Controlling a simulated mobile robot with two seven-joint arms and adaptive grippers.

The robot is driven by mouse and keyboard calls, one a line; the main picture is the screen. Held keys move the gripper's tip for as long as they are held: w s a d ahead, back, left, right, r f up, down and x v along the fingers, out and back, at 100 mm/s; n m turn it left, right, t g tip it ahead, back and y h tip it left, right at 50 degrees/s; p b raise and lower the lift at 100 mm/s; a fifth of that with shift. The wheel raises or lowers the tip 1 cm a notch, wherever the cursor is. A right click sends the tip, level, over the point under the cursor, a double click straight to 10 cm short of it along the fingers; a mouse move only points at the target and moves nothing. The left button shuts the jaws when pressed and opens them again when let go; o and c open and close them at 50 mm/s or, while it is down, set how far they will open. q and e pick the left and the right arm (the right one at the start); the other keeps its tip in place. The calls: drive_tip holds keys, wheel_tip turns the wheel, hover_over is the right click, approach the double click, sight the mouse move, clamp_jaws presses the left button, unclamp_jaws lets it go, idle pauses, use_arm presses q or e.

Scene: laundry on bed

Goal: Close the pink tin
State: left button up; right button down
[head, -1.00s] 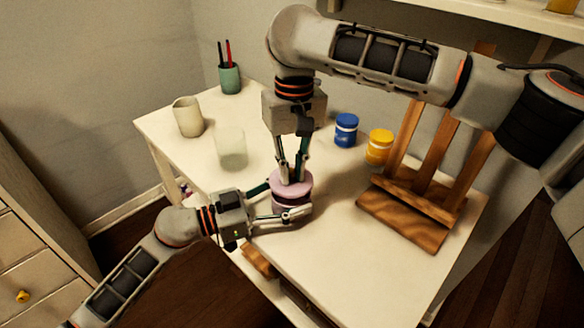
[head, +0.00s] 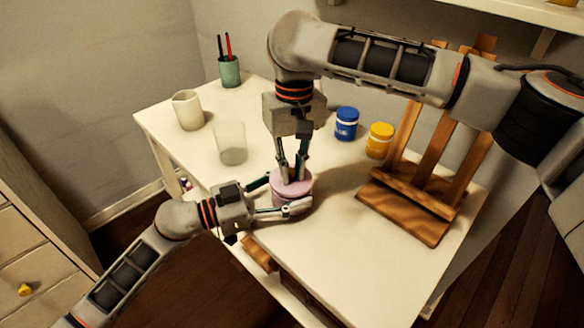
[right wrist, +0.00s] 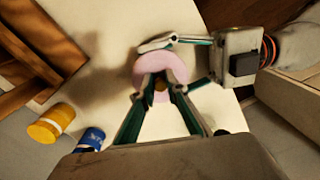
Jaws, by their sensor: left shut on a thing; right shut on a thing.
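The pink tin (head: 292,198) is near the front left edge of the white table. Its round pink lid (right wrist: 176,66) sits on top and looks level in the head view. Whether a gap is left between lid and body is too small to tell. My left gripper (head: 284,194) comes in from the left and is shut around the tin's side. My right gripper (head: 292,176) points down from above. In the right wrist view its fingers are shut on a small brownish knob (right wrist: 160,84) at the lid's middle. The fingers hide part of the lid.
A blue jar (head: 346,124) and a yellow jar (head: 379,141) stand behind the tin. A wooden easel (head: 405,208) is at right. A clear glass (head: 231,143), a pale cup (head: 188,110) and a green pen holder (head: 230,72) stand at left. The front table top (head: 335,265) is clear.

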drive_tip(key=shift+f, duration=0.6)
drive_tip(key=c, duration=1.9)
unclamp_jaws()
wheel_tip(320, 180, up, 12)
drive_tip(key=shift+w+d, duration=0.1)
drive_tip(key=shift+w, duration=0.05)
use_arm(q)
drive_tip(key=o, duration=1.7)
drive_tip(key=shift+c, duration=0.2)
